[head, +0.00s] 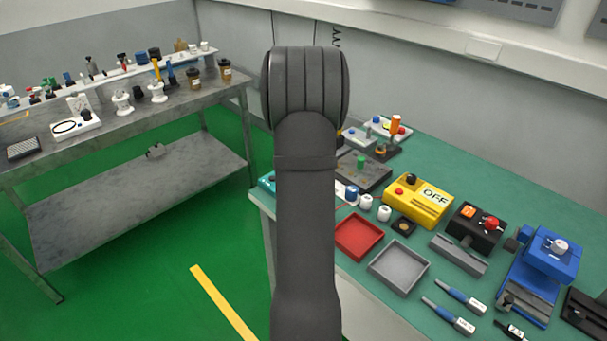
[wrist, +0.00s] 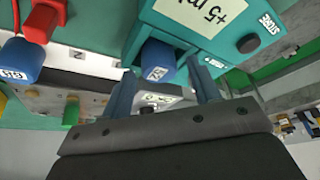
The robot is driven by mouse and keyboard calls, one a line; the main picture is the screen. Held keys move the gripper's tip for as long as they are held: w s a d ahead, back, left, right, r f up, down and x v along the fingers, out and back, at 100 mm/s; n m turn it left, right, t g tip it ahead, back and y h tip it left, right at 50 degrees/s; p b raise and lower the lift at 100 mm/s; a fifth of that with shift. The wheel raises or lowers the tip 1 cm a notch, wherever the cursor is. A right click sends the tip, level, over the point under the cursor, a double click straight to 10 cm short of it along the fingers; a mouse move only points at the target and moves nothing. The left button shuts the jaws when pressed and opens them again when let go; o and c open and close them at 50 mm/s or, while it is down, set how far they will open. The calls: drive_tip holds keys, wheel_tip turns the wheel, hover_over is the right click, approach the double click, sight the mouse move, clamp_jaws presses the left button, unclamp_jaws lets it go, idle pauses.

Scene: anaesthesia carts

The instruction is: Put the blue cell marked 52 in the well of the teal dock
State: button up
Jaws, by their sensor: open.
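The teal dock (wrist: 205,25) fills the upper middle of the wrist view, with a "+5 ml" label and the word STORE on it. In the head view a teal corner (head: 268,182) shows beside my arm, which hides the rest. A blue cell (wrist: 157,54) with a small white label is close against the dock in the wrist view; the label looks like 52 but is hard to read. My gripper (wrist: 162,72) is open, its two fingers apart, with this cell just beyond and between the tips. I cannot tell whether they touch it. The dock's well is not clearly visible.
Another blue piece with a white label (wrist: 20,60) and a red part (wrist: 45,18) are at the left in the wrist view. In the head view, a red tray (head: 359,236), a grey tray (head: 398,267) and a yellow OFF box (head: 418,202) stand right of my arm.

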drive_tip(key=v, duration=1.2)
drive_tip(key=shift+r, duration=0.2)
drive_tip(key=shift+w+f, duration=0.1)
drive_tip(key=x, duration=1.2)
drive_tip(key=shift+f, duration=0.15)
wheel_tip(320, 180, up, 2)
drive_tip(key=shift+r, duration=0.6)
drive_tip(key=shift+f, duration=0.15)
